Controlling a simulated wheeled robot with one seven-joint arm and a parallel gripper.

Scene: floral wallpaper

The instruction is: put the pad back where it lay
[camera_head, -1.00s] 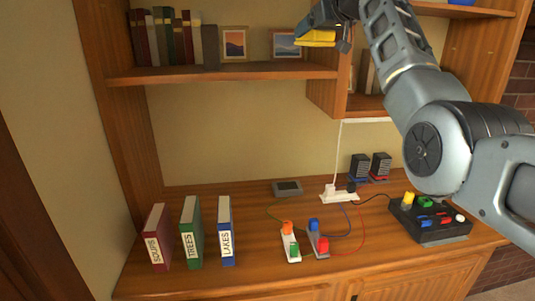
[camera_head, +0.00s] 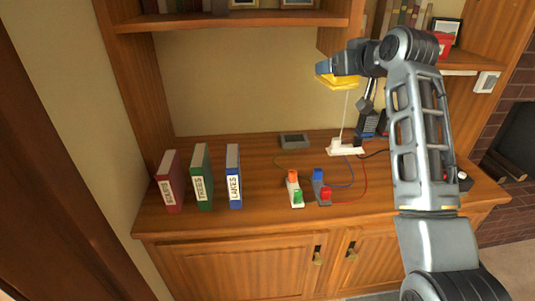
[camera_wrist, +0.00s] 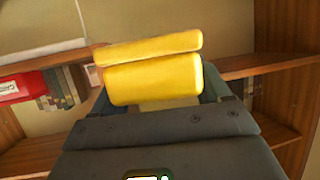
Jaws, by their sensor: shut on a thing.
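The pad is a yellow, thick, flat piece (camera_head: 340,83) held at the end of my arm, in the air above the back of the desk. In the wrist view the yellow pad (camera_wrist: 153,80) fills the middle, between the two fingers, and looks like two layers, one above the other. My gripper (camera_head: 330,72) is shut on it. The pad is apart from the desk top (camera_head: 262,180) and from the shelf (camera_head: 230,20) above left. Part of the pad is hidden by the gripper in the head view.
Three upright books (camera_head: 202,178) stand at the desk's left. A grey device (camera_head: 294,141), a white power strip (camera_head: 345,148) and two small switch blocks (camera_head: 294,188) with wires lie on the desk. A red box (camera_head: 443,44) sits on the right shelf. Bare desk lies between books and blocks.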

